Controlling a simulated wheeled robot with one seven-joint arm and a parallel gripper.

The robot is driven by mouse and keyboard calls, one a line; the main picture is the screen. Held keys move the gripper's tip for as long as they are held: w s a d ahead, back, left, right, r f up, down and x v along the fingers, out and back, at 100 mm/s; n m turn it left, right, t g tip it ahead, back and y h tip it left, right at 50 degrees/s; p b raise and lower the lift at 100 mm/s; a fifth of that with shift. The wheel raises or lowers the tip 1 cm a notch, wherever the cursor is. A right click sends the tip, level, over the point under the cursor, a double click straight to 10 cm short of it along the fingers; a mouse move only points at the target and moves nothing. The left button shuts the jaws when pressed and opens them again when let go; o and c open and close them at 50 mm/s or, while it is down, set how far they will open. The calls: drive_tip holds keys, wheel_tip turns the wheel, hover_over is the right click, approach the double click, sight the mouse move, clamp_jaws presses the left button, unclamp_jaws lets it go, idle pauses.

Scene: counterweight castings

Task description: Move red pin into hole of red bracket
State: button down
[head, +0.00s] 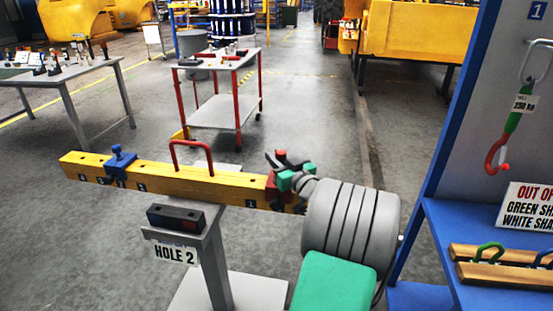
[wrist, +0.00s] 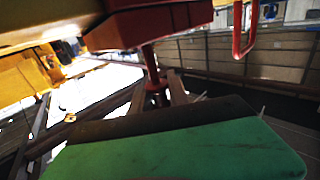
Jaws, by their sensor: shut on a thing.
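The yellow beam (head: 150,178) carries a red bracket (head: 272,190) near its right end. In the wrist view, which looks upside down, the red bracket (wrist: 160,25) fills the top middle. My gripper (head: 283,161) is over the bracket, and its two fingers (wrist: 157,88) are shut on the red pin (wrist: 153,68). The pin's red knob (head: 281,153) shows between the fingers in the head view. The pin's shaft runs from the fingers to the bracket. The hole is hidden, so I cannot tell how deep the pin sits in it.
A blue bracket with a blue pin (head: 118,161) sits on the beam's left part. A red handle (head: 191,155) rises mid-beam. A dark block (head: 175,218) and a "HOLE 2" sign (head: 174,254) are on the stand. A blue shelf unit (head: 462,215) stands close at right.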

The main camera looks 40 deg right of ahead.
drive_tip(key=shift+f+b, duration=2)
drive_tip(key=shift+b, duration=0.25)
drive_tip(key=c, duration=1.2)
unclamp_jaws()
drive_tip(key=shift+f, duration=0.1)
drive_tip(key=s, duration=0.2)
drive_tip(key=s+a, duration=0.1)
drive_tip(key=s, duration=0.2)
drive_tip(key=s+b, duration=0.1)
drive_tip(key=s, duration=0.1)
drive_tip(key=shift+s+a, duration=0.3)
drive_tip(key=shift+s, duration=0.05)
